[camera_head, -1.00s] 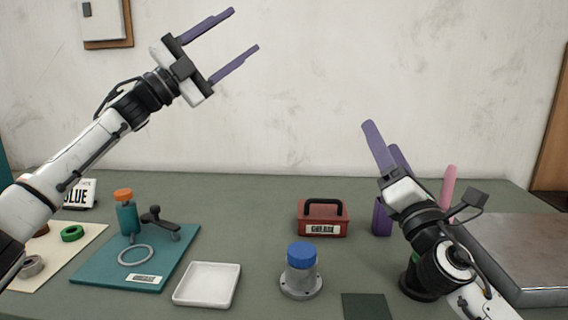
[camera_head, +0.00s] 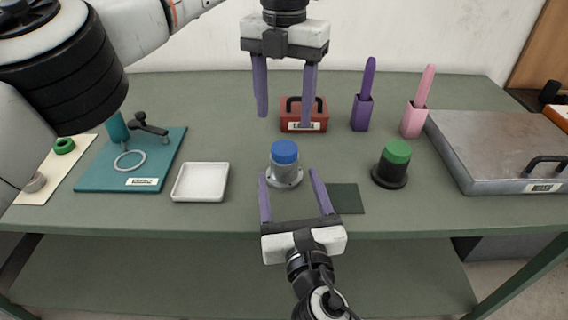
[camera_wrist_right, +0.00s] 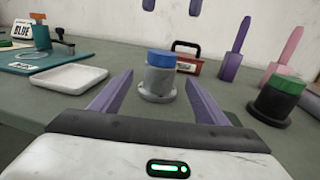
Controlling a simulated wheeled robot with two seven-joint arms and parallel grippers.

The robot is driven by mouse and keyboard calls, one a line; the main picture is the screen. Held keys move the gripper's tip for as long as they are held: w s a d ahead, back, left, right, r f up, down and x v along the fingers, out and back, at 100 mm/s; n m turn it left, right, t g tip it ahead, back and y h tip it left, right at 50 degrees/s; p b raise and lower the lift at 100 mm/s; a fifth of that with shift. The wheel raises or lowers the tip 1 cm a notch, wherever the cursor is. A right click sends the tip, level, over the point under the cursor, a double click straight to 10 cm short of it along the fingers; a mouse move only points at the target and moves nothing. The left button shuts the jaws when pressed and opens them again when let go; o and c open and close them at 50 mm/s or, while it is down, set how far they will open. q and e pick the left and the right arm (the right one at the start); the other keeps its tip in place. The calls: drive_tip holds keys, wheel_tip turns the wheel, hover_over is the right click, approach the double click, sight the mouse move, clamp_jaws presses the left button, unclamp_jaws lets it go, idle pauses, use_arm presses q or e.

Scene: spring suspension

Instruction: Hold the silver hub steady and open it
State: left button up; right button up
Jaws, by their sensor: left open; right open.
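The silver hub (camera_head: 285,174) stands upright on the table with a blue cap (camera_head: 285,152) on top and a flanged base. In the right wrist view the hub (camera_wrist_right: 160,80) sits ahead, between the fingers. My right gripper (camera_head: 291,176) is open, with its fingertips on either side of the hub at the near side; I cannot tell whether they touch it. My left gripper (camera_head: 284,120) is open and points down above and behind the hub, empty, in front of the red box.
A white tray (camera_head: 201,182) and a teal board (camera_head: 130,165) lie left. A dark green mat (camera_head: 345,198) and a black hub with green cap (camera_head: 392,165) are right. A red grease box (camera_head: 303,115) and purple holder (camera_head: 361,113) stand behind. A metal case (camera_head: 500,150) is far right.

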sight(284, 147)
drive_tip(key=w, duration=0.4)
drive_tip(key=w+a, duration=0.1)
drive_tip(key=w, duration=0.1)
drive_tip(key=shift+w, duration=0.4)
clamp_jaws()
use_arm(q)
drive_tip(key=m, duration=0.7)
drive_tip(key=shift+d, duration=0.1)
drive_tip(key=m, duration=0.6)
drive_tip(key=shift+m, duration=0.3)
drive_tip(key=m, duration=0.6)
drive_tip(key=shift+m, duration=0.3)
drive_tip(key=m, duration=0.6)
drive_tip(key=shift+m, duration=0.3)
drive_tip(key=shift+f, duration=4.05)
